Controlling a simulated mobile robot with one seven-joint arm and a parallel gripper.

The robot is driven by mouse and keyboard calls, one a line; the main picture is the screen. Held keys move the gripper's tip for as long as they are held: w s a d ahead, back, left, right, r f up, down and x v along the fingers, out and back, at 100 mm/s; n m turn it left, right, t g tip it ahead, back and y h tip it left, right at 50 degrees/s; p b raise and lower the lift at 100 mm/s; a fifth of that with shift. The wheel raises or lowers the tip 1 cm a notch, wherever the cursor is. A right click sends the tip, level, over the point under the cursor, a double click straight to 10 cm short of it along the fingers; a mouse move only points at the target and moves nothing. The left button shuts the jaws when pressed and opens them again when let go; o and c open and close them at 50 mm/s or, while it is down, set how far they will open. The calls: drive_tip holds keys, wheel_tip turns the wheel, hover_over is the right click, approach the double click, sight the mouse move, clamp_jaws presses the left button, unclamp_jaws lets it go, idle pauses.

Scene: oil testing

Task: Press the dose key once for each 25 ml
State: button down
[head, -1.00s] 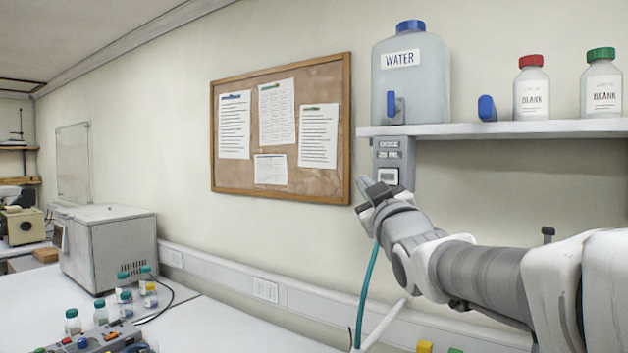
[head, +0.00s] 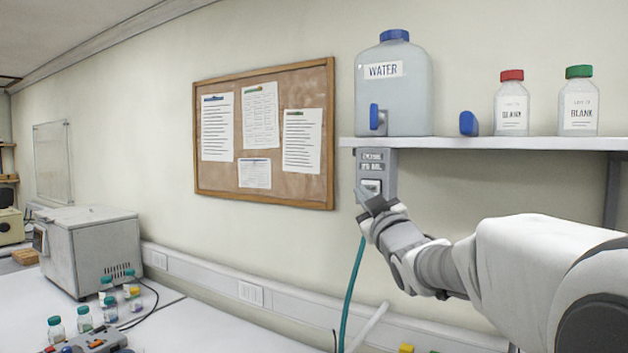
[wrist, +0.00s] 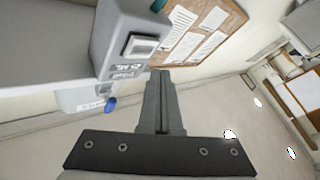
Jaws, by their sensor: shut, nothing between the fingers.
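The grey dosing unit (head: 375,162) hangs under the wall shelf, below the water container. Its label reads roughly "DOSE 25 ML" in the head view. The pale square dose key (head: 371,186) is on its front, low down; it also shows in the wrist view (wrist: 143,45). The water container (head: 394,95) has a blue cap and a "WATER" label and stands on the shelf. My gripper (head: 371,203) is shut and empty, just below the dose key in the head view. In the wrist view the shut fingers (wrist: 158,85) point past the unit's side, apart from the key.
The shelf (head: 480,143) holds a red-capped bottle (head: 512,105), a green-capped bottle (head: 578,103) and a blue item (head: 468,123). A teal hose (head: 352,295) hangs below the unit. A corkboard (head: 264,135) is on the wall. A bench with several small bottles is at lower left.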

drive_tip(key=shift+w+d, duration=0.5)
drive_tip(key=shift+w, duration=0.15)
drive_tip(key=shift+w+f, duration=0.1)
idle(1.6)
drive_tip(key=shift+w+d, duration=0.25)
drive_tip(key=shift+w+d, duration=0.3)
drive_tip(key=shift+w, duration=0.1)
idle(0.8)
drive_tip(key=shift+b, duration=0.3)
drive_tip(key=shift+s+a+b, duration=0.55)
drive_tip(key=shift+s+b, duration=0.15)
drive_tip(key=shift+s, duration=0.05)
